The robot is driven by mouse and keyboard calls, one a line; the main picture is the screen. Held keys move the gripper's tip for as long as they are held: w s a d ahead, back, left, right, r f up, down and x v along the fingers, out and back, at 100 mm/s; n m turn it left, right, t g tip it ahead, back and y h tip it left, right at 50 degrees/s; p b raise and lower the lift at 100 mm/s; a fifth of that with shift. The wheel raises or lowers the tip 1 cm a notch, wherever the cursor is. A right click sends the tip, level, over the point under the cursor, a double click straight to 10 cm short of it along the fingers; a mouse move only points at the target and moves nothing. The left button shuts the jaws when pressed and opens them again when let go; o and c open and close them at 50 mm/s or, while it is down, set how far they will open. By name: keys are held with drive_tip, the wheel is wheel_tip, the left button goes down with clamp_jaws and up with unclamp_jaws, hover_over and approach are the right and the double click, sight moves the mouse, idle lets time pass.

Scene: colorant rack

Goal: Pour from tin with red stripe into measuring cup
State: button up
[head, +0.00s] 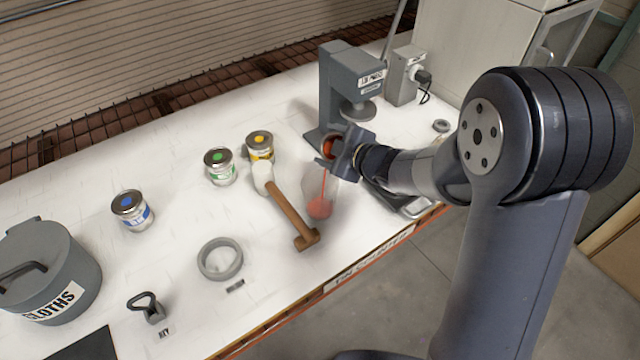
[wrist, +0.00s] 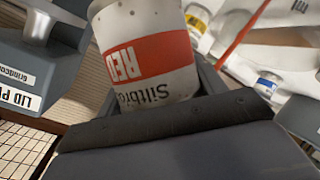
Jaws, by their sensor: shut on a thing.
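The tin with the red stripe (wrist: 150,55) fills the top of the wrist view, its "RED" label upside down. My gripper (head: 343,155) is shut on this tin (head: 329,147) and holds it tipped, with its open mouth showing in the head view. A thin red stream falls from it, and also shows in the wrist view (wrist: 238,35). The clear measuring cup (head: 317,185) stands on the bench below the tin, and the stream runs into it. Red liquid (head: 320,208) lies in the bottom of the cup. The cup's rim is hard to make out.
A wooden-handled mallet (head: 288,208) lies just left of the cup. A grey lid press (head: 340,85) stands behind. A grey ring (head: 220,275) and cloths bin (head: 75,265) are at left.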

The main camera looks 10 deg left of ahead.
drive_tip(key=shift+s+r+n+t+b, duration=0.1)
drive_tip(key=shift+r+n+t+b, duration=0.2)
drive_tip(key=shift+b, duration=0.85)
drive_tip(key=shift+s+f+n+t+b, duration=0.1)
drive_tip(key=shift+n+b, duration=0.3)
drive_tip(key=shift+b, duration=0.75)
drive_tip(key=shift+c, duration=0.2)
drive_tip(key=shift+s+a+f+n+t+b, duration=0.15)
drive_tip(key=shift+f+n+t+b, duration=0.35)
drive_tip(key=shift+b, duration=2.2)
drive_tip(key=shift+s+a+r+n+t+b, duration=0.15)
drive_tip(key=shift+n+b, duration=0.25)
drive_tip(key=shift+b, duration=0.75)
drive_tip(key=shift+d+n+t+b, duration=0.15)
drive_tip(key=shift+n+b, duration=0.25)
drive_tip(key=shift+b, duration=0.75)
